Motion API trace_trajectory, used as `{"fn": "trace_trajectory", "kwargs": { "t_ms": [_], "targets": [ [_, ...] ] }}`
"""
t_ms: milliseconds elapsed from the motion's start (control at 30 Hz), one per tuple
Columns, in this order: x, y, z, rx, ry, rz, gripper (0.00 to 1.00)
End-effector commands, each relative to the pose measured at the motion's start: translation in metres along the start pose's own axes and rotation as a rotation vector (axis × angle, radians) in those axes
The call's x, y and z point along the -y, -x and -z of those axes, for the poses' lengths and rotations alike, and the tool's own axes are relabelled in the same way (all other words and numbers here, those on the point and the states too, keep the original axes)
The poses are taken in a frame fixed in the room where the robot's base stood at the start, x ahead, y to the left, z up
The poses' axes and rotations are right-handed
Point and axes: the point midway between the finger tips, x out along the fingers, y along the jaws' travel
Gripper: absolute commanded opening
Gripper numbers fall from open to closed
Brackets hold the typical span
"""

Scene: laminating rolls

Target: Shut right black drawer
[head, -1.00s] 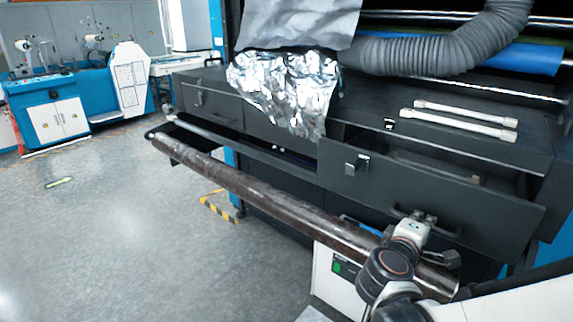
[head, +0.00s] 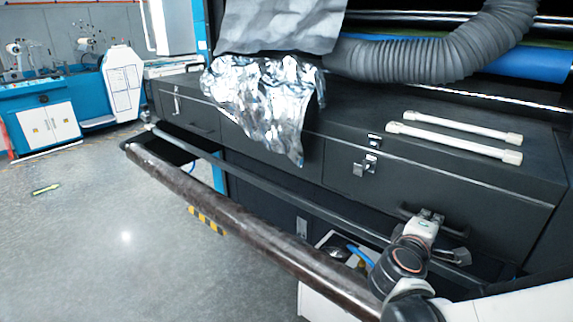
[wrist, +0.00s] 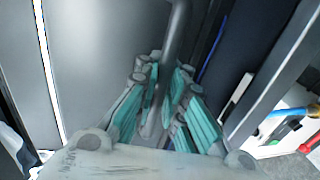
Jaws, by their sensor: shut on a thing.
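The right black drawer (head: 400,200) is in the head view, its front sitting about flush with the black cabinet body, with a metal latch (head: 365,166) near its upper left. My gripper (head: 433,215) is at the drawer's black handle (head: 455,229), at the lower right of the front. In the wrist view my gripper (wrist: 165,105) has its teal-padded fingers around the handle bar (wrist: 177,40), shut on it. The drawer's inside is hidden.
A long dark roller (head: 240,225) crosses in front of the cabinet, below the drawer. Two white bars (head: 455,138) lie on the cabinet top. Crumpled foil (head: 265,100) hangs over the front to the left. Open floor (head: 90,240) lies at left.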

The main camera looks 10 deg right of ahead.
Motion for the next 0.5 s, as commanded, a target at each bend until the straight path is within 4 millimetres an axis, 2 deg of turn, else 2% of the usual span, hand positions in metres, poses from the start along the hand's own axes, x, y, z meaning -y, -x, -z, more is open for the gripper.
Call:
{"fn": "trace_trajectory", "kwargs": {
  "t_ms": [267,300,367,500],
  "targets": [
    [-0.002,-0.002,0.0011,0.002,0.003,-0.003,0.0],
    [-0.002,-0.0021,0.001,0.002,0.003,-0.003,0.17],
    [-0.0018,-0.0022,0.0009,0.002,0.003,-0.003,0.3],
    [-0.0012,-0.0023,0.0006,0.003,0.001,-0.002,0.3]
  ]
}}
